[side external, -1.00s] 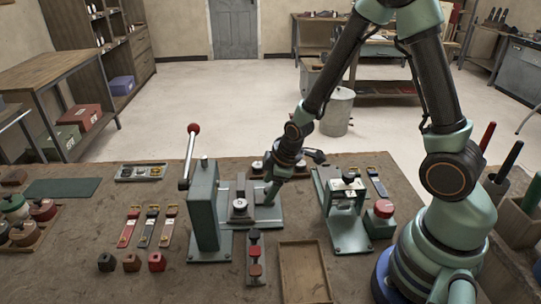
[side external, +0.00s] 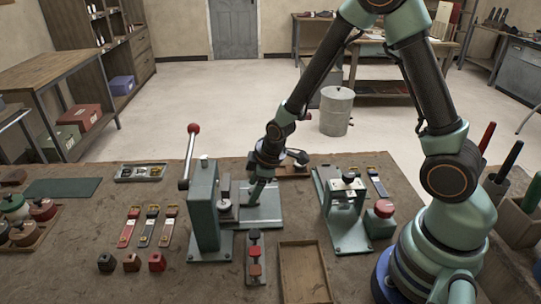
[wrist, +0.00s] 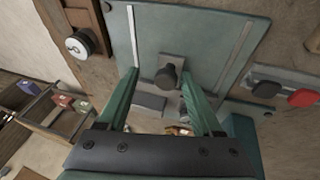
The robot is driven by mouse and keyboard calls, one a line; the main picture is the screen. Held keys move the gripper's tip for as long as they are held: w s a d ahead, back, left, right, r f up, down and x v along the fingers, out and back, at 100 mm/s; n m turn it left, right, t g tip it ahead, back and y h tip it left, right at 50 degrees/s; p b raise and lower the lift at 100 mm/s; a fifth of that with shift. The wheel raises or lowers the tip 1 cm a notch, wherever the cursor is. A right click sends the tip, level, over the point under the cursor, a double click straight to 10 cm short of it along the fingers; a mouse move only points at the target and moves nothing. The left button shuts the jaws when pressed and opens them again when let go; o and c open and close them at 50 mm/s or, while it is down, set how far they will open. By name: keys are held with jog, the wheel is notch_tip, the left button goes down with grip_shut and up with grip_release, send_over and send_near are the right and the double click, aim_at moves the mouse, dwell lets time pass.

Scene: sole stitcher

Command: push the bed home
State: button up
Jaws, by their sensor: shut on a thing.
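The stitcher (side external: 204,205) is a green upright machine with a red-knobbed lever on a green base plate. Its bed (side external: 226,210) is a small grey block, close against the right side of the upright. The bed's dark knob (wrist: 166,77) shows in the wrist view on a grey plate between two pale rails. My gripper (side external: 252,202) is low over the base plate, just right of the bed. In the wrist view my gripper (wrist: 160,78) has its green fingers either side of the knob, shut on the bed. The exact contact is hard to see.
A second green fixture (side external: 346,215) and a red button box (side external: 380,219) stand to the right. A shallow wooden tray (side external: 305,273) and a strip with dark and red knobs (side external: 255,257) lie in front. Tagged straps (side external: 147,226) lie left of the stitcher.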

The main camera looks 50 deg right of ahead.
jog(key=shift+s+d+f+g, duration=0.3)
jog(key=shift+s+f, duration=0.25)
jog(key=shift+f, duration=0.15)
jog(key=shift+w+a, duration=1)
jog(key=shift+a, duration=0.05)
jog(key=shift+c, duration=0.5)
jog(key=o, duration=0.5)
jog(key=shift+w+a+r, duration=0.1)
jog(key=shift+r, duration=1.6)
jog(key=shift+w+a+r, duration=0.1)
jog(key=shift+r, duration=1.6)
jog(key=shift+h, duration=0.3)
jog(key=shift+s+d, duration=1.65)
jog(key=shift+d, duration=0.25)
jog(key=shift+s+d, duration=1.65)
jog(key=shift+d, duration=0.25)
